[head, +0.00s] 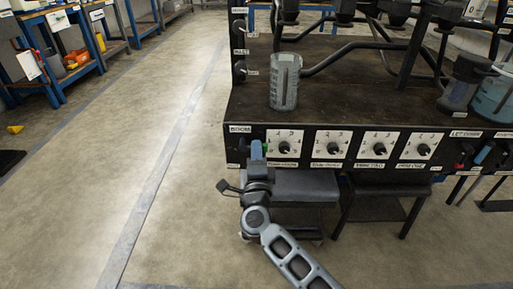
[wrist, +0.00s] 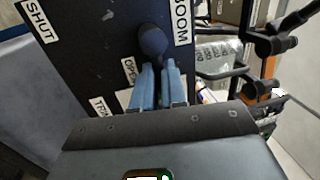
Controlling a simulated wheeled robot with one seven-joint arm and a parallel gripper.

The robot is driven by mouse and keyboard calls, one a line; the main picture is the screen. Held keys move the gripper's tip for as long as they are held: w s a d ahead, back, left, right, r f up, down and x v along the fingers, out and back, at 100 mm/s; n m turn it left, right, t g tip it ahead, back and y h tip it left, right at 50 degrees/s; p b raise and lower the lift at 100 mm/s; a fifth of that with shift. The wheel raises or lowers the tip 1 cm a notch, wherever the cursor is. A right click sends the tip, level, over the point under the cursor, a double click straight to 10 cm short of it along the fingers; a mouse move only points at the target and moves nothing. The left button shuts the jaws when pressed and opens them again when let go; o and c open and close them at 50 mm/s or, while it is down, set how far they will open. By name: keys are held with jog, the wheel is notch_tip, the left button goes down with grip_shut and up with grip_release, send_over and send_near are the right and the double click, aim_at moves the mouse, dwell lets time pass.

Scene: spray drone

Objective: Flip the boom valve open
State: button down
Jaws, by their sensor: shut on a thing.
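The OPEN label (wrist: 129,72) is partly hidden beside my fingers, and the SHUT label (wrist: 39,20) is at the upper left. In the head view, my gripper (head: 257,152) is at the panel's left corner, below the BOOM label (head: 240,129). The lever is hidden there.
The front panel carries several white dial plates (head: 331,144) right of my gripper. A grey stool (head: 300,184) is below the panel. The floor (head: 110,130) at left is mostly clear.

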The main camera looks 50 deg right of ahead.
jog(key=c, duration=1.2)
grip_release()
jog(key=shift+a, duration=0.15)
jog(key=p+v, duration=0.1)
jog(key=v, duration=0.6)
jog(key=shift+s+a, duration=0.2)
jog(key=shift+s, duration=0.05)
jog(key=shift+f, duration=0.1)
jog(key=s+a+r+n+t+y, duration=0.1)
jog(key=s+a+r+n+y, duration=0.2)
jog(key=s+a+n+y, duration=0.45)
jog(key=s+a+r+n+y, duration=0.3)
jog(key=s+a+n, duration=0.1)
jog(key=s+n, duration=0.8)
jog(key=s+a+r+n+t+y, duration=0.1)
jog(key=s+a+r+n+y, duration=0.2)
jog(key=s+a+n+y, duration=0.65)
jog(key=s+d+r+h+p, duration=0.1)
jog(key=d+r+h+p, duration=0.1)
jog(key=r+p, duration=0.9)
jog(key=s+d+r+m+h+p, duration=0.1)
jog(key=d+r+h+p, duration=0.1)
jog(key=r+p, duration=1)
jog(key=shift+s+r+h+p, duration=0.25)
jog(key=shift+s+h+p, duration=0.05)
jog(key=shift+h, duration=0.1)
